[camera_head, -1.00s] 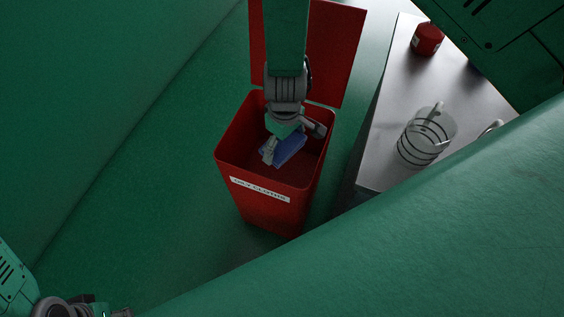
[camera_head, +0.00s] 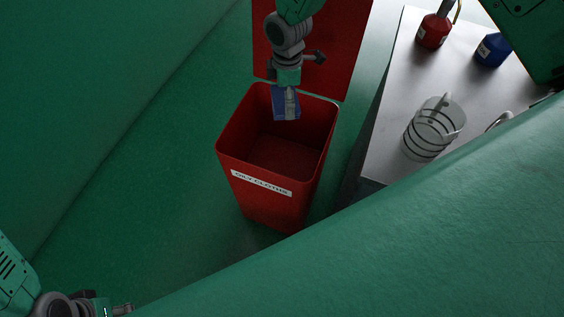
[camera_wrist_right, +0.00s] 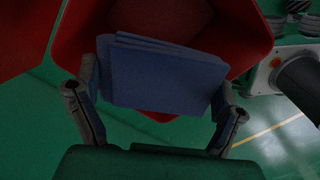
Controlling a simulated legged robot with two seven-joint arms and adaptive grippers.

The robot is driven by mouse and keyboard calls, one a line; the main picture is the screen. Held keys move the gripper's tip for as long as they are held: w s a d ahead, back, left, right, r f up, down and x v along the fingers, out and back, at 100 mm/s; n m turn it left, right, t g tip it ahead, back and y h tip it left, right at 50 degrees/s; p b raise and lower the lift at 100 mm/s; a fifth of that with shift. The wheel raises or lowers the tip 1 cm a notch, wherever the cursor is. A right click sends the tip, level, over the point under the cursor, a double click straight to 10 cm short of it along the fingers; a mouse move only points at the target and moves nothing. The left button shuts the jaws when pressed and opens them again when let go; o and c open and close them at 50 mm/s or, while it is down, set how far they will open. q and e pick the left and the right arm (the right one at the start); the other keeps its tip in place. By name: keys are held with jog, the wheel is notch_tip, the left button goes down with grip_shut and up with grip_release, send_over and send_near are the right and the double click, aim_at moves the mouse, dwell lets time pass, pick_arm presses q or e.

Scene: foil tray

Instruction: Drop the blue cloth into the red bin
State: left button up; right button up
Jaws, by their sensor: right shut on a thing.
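The folded blue cloth (camera_head: 287,106) is held in my right gripper (camera_head: 286,98) over the far part of the red bin's opening, near the hinge side. In the right wrist view the cloth (camera_wrist_right: 165,78) lies between the two fingers of the right gripper (camera_wrist_right: 157,108), with part of the red bin (camera_wrist_right: 240,25) behind it. The red bin (camera_head: 262,207) stands upright with its lid (camera_head: 318,45) open at the back and a white label on its front. Its visible inside looks empty. My left gripper (camera_head: 122,310) is at the bottom left, partly cut off; its opening is unclear.
A grey bench (camera_head: 385,140) stands right of the bin. It carries a clear ringed jug (camera_head: 432,135), a red can (camera_head: 433,32) and a blue can (camera_head: 491,50). Green floor (camera_head: 150,190) lies open left of the bin.

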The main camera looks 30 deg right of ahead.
jog(key=f+b, duration=0.2)
jog(key=f, duration=0.1)
jog(key=f+b, duration=0.1)
jog(key=f, duration=0.1)
jog(key=shift+d+b, duration=0.35)
jog(key=o, duration=0.9)
jog(key=shift+a, duration=0.15)
jog(key=shift+c, duration=0.2)
notch_tip(320, 180, up, 6)
jog(key=shift+w+a+r, duration=0.1)
jog(key=shift+r, duration=0.1)
jog(key=r, duration=0.3)
jog(key=a+r, duration=0.1)
jog(key=r, duration=0.1)
jog(key=shift+a+r, duration=0.15)
jog(key=shift+r, duration=0.25)
jog(key=shift+d, duration=0.45)
